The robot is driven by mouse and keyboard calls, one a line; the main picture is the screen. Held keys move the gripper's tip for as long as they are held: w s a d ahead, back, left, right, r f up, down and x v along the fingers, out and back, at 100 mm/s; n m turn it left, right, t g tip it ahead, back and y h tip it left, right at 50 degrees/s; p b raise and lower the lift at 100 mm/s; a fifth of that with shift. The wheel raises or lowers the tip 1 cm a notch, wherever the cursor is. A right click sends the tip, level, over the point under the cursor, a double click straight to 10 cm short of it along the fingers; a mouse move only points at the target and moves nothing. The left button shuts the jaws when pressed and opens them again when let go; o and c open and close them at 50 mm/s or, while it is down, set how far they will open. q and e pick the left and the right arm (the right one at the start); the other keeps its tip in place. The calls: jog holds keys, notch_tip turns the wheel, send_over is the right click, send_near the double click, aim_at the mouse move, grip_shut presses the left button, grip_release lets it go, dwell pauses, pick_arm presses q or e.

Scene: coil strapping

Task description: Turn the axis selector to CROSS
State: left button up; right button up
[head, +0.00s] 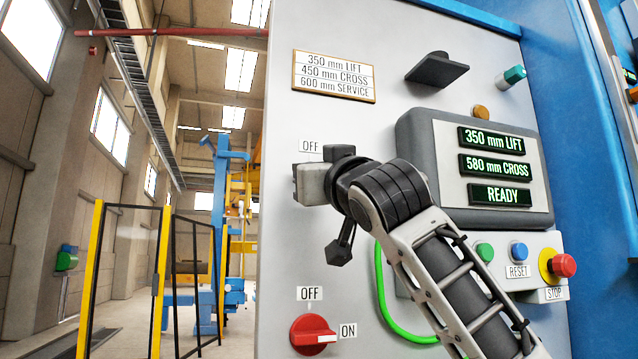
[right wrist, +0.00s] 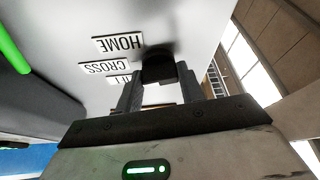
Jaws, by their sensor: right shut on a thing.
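The axis selector (right wrist: 157,67) is a dark knob on the pale panel, seen in the right wrist view between my right fingers. The labels HOME (right wrist: 119,43), CROSS (right wrist: 103,67) and a partly covered one, apparently LIFT (right wrist: 124,83), stand beside it. My right gripper (right wrist: 158,74) is shut on the selector. I cannot tell which label the knob points to. My left gripper is out of view.
A display (head: 495,167) reads 350 mm LIFT, 580 mm CROSS, READY. A sign (head: 334,76) lists 350 mm LIFT, 450 mm CROSS, 600 mm SERVICE. A red switch (head: 313,334) below points to ON. A red stop button (head: 562,265) and a green cable (head: 388,310) are near my arm.

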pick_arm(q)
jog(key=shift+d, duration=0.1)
pick_arm(e)
jog(key=shift+f+m+h, duration=0.1)
jog(key=shift+m+h, duration=0.5)
jog(key=shift+m, duration=0.6)
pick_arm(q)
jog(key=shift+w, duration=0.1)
pick_arm(e)
jog(key=shift+t, duration=0.3)
jog(key=o, duration=1)
pick_arm(q)
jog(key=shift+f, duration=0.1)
jog(key=shift+b, duration=0.3)
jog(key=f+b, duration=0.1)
jog(key=b, duration=0.2)
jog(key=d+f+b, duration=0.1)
jog(key=b, duration=0.1)
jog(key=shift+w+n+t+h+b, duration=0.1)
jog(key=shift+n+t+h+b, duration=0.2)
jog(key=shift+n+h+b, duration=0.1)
pick_arm(e)
jog(key=v, duration=1.6)
